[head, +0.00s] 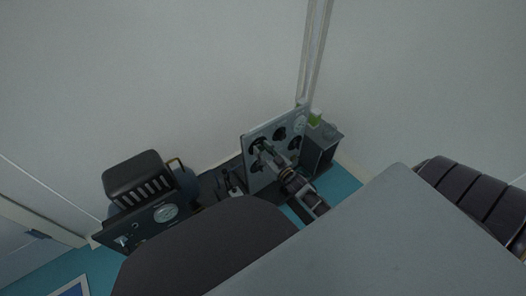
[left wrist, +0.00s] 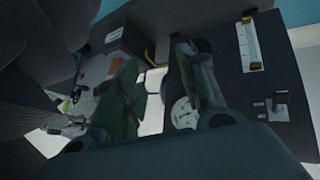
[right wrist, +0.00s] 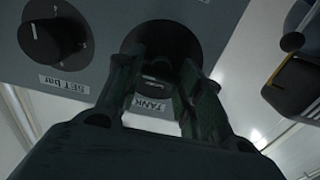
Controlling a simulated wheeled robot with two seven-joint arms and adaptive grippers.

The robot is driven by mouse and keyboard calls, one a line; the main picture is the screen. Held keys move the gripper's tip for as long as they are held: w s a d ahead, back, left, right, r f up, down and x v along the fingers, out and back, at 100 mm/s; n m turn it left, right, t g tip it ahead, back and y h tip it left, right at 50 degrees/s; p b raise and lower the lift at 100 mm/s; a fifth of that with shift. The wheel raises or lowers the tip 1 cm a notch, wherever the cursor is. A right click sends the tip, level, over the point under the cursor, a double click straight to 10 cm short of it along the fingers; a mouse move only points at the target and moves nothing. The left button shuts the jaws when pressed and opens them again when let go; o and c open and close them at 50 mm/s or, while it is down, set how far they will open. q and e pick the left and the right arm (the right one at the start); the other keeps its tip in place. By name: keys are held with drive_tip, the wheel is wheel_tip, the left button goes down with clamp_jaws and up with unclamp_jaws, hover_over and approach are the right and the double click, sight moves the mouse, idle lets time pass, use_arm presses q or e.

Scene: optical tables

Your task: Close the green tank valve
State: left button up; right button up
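A grey panel (head: 249,150) with several black knobs stands against the corner in the head view. My right gripper (head: 266,148) reaches it at its upper left knob. In the right wrist view, a black knob (right wrist: 158,45) sits over an upside-down TANK label (right wrist: 152,104). The right fingers (right wrist: 165,62) are spread apart in front of this knob, its lower part showing between them; contact cannot be told. No green on this knob is clear. My left gripper (left wrist: 165,85) has its fingers apart with nothing visible between them, over dark equipment.
A second black knob (right wrist: 55,40) labelled SET bar is beside the TANK knob. A dark box (head: 318,150) with a small green-labelled item (head: 315,117) is right of the panel. A black vented unit (head: 139,179) and a gauge box (head: 150,219) stand at left.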

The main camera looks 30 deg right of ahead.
drive_tip(key=shift+c, duration=1.2)
